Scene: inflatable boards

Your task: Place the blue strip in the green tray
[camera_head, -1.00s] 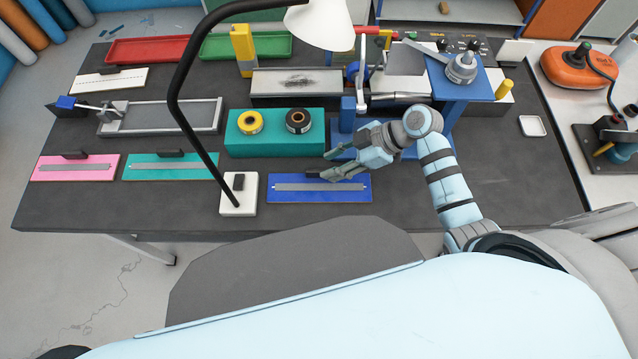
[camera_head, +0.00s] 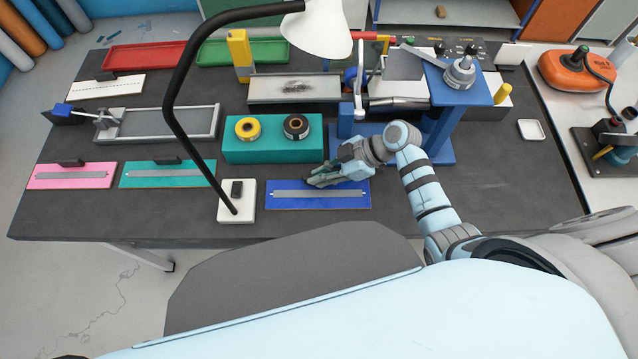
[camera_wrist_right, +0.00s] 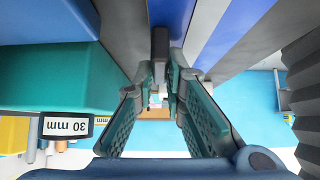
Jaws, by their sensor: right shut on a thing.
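The blue strip (camera_head: 330,204) lies flat at the front of the dark table, with a grey bar along it. It shows as a blue patch in the right wrist view (camera_wrist_right: 168,14). My right gripper (camera_head: 311,182) is at its back edge, shut on its dark handle (camera_wrist_right: 160,44), which sits between the fingertips in the wrist view. The green tray (camera_head: 215,52) is at the back of the table, left of centre, partly hidden by a yellow upright block and the lamp. My left gripper is not in view.
A black lamp arm (camera_head: 172,100) on a white base (camera_head: 237,204) rises left of the blue strip. A teal block (camera_head: 272,150) with two tape rolls stands behind. A red tray (camera_head: 145,56) and pink and teal strips lie left; a blue press (camera_head: 440,130) stands right.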

